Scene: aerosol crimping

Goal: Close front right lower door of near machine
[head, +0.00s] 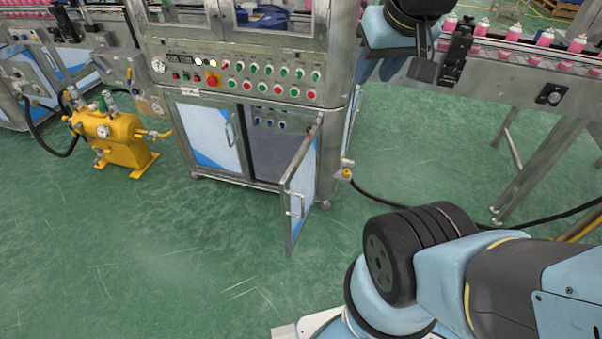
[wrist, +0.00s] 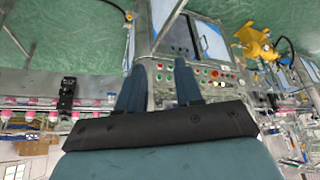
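The near machine (head: 250,95) is a steel cabinet with a button panel above two lower doors. Its front right lower door (head: 300,185) stands swung well outward from its right side, with a bar handle (head: 295,206) on it. The dark interior shows behind it. The front left lower door (head: 208,135) is shut. My gripper (head: 395,68) is up and right of the open door, beside the machine's right side and apart from the door. In the wrist view my gripper (wrist: 160,85) has its two fingers spread with nothing between them. That view also shows the machine (wrist: 193,65) beyond the fingers.
A yellow pump unit (head: 112,138) stands left of the machine. A conveyor (head: 530,60) with pink cans runs at the right, on steel legs. A black hose (head: 400,208) crosses the floor right of the machine. Green floor (head: 180,255) before the door is clear.

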